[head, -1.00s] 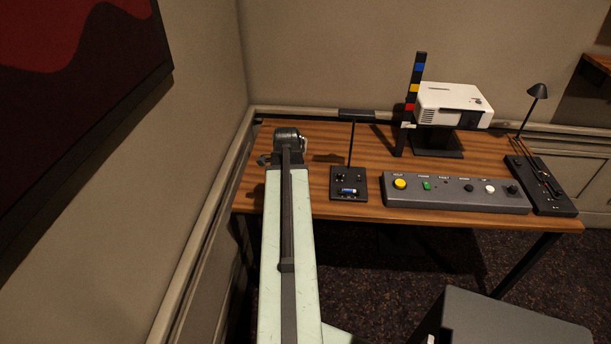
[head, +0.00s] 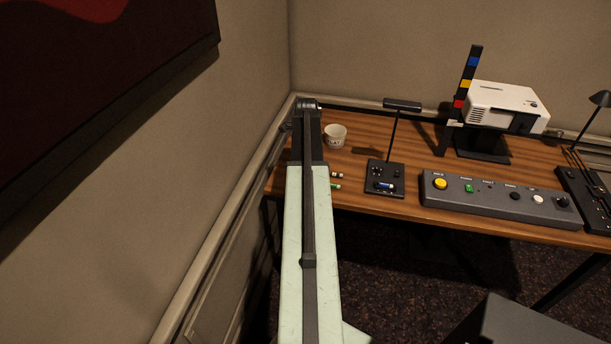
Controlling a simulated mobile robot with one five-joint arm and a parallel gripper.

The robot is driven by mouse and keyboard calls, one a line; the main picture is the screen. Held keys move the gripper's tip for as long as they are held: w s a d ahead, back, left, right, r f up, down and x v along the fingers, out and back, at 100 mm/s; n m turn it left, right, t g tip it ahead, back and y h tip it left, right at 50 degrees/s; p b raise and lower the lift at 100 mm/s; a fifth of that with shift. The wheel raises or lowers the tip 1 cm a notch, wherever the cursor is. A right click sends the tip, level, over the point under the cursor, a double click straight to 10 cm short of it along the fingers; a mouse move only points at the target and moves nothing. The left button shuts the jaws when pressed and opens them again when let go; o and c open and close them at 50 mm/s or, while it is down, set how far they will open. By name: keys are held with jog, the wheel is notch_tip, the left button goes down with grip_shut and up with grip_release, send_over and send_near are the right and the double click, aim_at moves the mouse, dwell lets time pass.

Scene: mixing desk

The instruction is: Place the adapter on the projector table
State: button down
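The wooden table (head: 362,211) stands against the back wall, with the white projector (head: 503,103) on a dark stand at its right rear. My arm reaches from the bottom of the head view to the table's left end. Its dark end (head: 308,125) is over or near the left rear edge. My gripper's fingers are hidden behind it, so I cannot see whether they hold anything. I cannot identify the adapter with certainty. Two small pieces, one green and white (head: 335,186) and one red and white (head: 337,174), lie just right of my arm, partly hidden.
A white cup (head: 336,136) stands right of my arm's end. A black lamp base (head: 384,180) holds a small blue and white cylinder (head: 386,185). A grey button panel (head: 500,200) lies along the front. A striped post (head: 466,85) stands by the projector. The wall is close on the left.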

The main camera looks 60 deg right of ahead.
jog(key=shift+f, duration=0.5)
jog(key=c, duration=1.3)
grip_release()
notch_tip(320, 180, up, 12)
jog(key=p, duration=1.2)
jog(key=shift+r+p, duration=0.25)
jog(key=shift+p, duration=0.1)
jog(key=shift+f, duration=0.1)
